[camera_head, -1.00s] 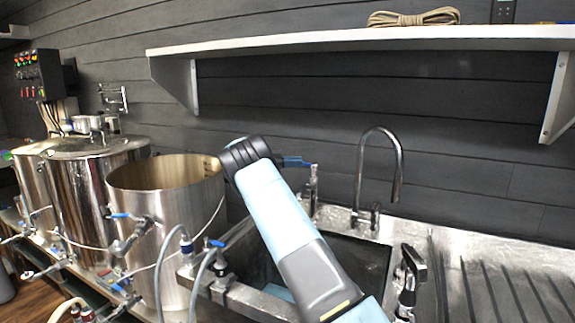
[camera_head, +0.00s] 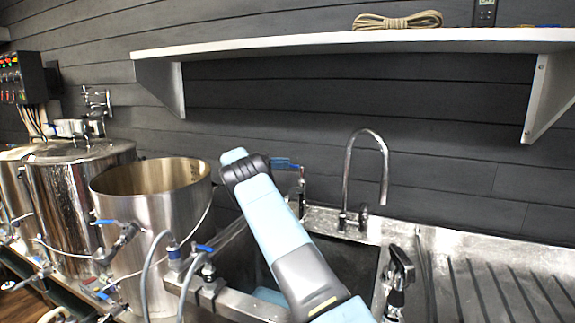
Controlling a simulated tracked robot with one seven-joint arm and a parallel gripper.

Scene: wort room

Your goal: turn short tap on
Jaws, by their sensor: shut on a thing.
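The short tap (camera_head: 301,188) is an upright metal stem at the back left of the sink. It has a blue lever (camera_head: 284,163) at its top, pointing left toward my arm. My arm rises from the bottom edge and bends at a dark joint just left of the lever. Its light blue links cover part of the sink and the area beside the tap. My gripper is not visible, so its contact with the lever cannot be seen. No water is visible at the tap.
A tall curved faucet (camera_head: 351,165) stands right of the short tap. A black-handled fitting (camera_head: 398,268) is at the sink's right edge, beside a ribbed drainboard (camera_head: 490,275). An open steel pot (camera_head: 160,225) stands left. A white shelf (camera_head: 350,43) hangs above.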

